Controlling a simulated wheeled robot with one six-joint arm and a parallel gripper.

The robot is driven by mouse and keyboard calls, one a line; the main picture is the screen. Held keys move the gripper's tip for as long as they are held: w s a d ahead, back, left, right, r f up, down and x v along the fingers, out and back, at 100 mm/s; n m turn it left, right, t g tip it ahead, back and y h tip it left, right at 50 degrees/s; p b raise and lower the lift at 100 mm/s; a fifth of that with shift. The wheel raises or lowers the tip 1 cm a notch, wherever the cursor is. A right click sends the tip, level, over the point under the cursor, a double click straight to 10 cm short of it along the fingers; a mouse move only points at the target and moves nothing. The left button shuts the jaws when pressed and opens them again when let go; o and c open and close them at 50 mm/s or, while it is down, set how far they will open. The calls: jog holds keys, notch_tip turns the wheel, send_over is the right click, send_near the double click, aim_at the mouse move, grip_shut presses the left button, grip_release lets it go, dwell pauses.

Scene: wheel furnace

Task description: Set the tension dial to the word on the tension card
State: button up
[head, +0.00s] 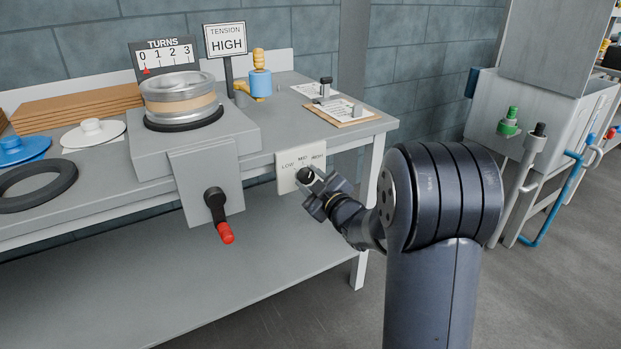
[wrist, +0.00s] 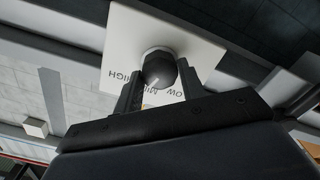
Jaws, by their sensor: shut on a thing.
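The tension card (head: 228,40) stands on a post at the back of the bench and reads HIGH. The white dial plate (head: 287,180) on the bench front carries LOW, MID and HIGH from left to right. In the wrist view the plate (wrist: 195,40) appears upside down. The black dial knob (head: 304,175) sits on the plate. My gripper (head: 312,183) is at the plate, shut on the knob. In the wrist view the fingers of my gripper (wrist: 160,84) lie either side of the round knob (wrist: 160,68). A pale mark shows on the knob; I cannot tell which word it points to.
Left of the dial, a crank with a red handle (head: 226,233) hangs from the wheel housing (head: 205,165). A clipboard (head: 343,113) lies on the bench above the dial. A grey cabinet with pipes (head: 487,105) stands at right. Floor between is open.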

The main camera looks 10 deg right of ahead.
jog(key=m+p, duration=0.2)
jog(key=m, duration=0.4)
jog(key=shift+m, duration=0.3)
dwell(0.4)
jog(key=o, duration=1)
jog(key=shift+s+d, duration=0.1)
jog(key=p+v, duration=0.2)
jog(key=v, duration=0.8)
jog(key=shift+s+d, duration=0.1)
jog(key=shift+s, duration=0.2)
